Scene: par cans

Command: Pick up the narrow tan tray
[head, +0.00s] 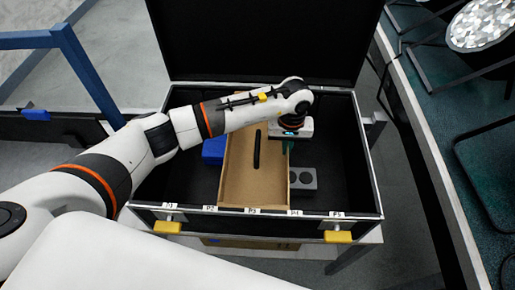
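The narrow tan tray (240,178) lies inside an open black case (345,180), running from front to back. A dark slot or handle shows near its middle. My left arm reaches in from the left across the case, over the far part of the tray. My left gripper (288,146) points down at the tray's right side, near its far end. The wrist hides most of the fingers, so I cannot tell whether they are open or touch the tray's wall. My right gripper is not in view.
A blue item (213,150) lies left of the tray, and a grey block with round holes (303,179) lies right of it. The case's lid (265,40) stands open behind. Yellow latches (338,237) are on the front edge. The case's right side has bare floor.

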